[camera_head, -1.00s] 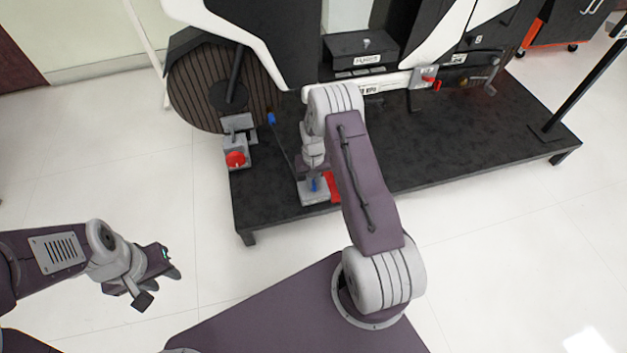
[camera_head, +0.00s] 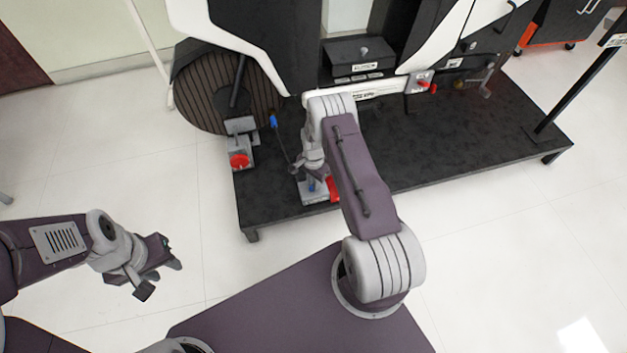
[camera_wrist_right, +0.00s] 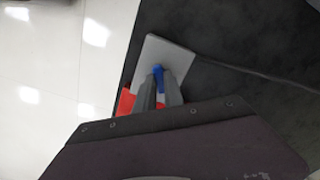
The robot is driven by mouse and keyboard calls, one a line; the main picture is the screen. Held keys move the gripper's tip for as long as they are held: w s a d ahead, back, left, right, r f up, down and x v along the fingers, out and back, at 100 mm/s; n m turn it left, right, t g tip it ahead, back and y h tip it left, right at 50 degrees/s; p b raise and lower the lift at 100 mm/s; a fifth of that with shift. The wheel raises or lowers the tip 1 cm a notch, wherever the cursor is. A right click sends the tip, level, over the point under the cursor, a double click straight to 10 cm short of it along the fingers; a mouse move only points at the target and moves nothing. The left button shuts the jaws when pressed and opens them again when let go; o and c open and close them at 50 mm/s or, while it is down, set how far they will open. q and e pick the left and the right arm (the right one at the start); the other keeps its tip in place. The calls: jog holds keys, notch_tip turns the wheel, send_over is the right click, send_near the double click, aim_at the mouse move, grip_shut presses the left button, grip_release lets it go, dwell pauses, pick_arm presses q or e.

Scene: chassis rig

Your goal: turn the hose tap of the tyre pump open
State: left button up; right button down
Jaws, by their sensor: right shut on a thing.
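The tyre pump has a grey base plate (camera_head: 309,198) at the front edge of the black platform, with a red part (camera_head: 334,189) beside it. A small blue handle (camera_head: 311,184), which looks like the hose tap, stands over the plate. It also shows in the right wrist view (camera_wrist_right: 158,72), between the two grey fingers. My right gripper (camera_wrist_right: 160,84) is shut on this blue tap handle; the arm partly hides the pump in the head view. My left gripper (camera_head: 161,277) is open and empty over the floor at lower left, well away from the pump.
A rod with a blue tip (camera_head: 273,121) leans up beside the pump. A grey block with a red knob (camera_head: 239,160) sits at the left edge of the black platform (camera_head: 445,155). A white and black machine rises behind. The floor at left is clear.

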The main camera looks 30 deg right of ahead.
jog(key=m+p, duration=0.1)
jog(key=m, duration=0.2)
jog(key=shift+r+m, duration=0.1)
jog(key=shift+m, duration=1.8)
jog(key=c, duration=1.4)
grip_release()
jog(key=shift+c, duration=0.2)
jog(key=shift+p, duration=0.3)
notch_tip(320, 180, up, 9)
jog(key=p, duration=0.5)
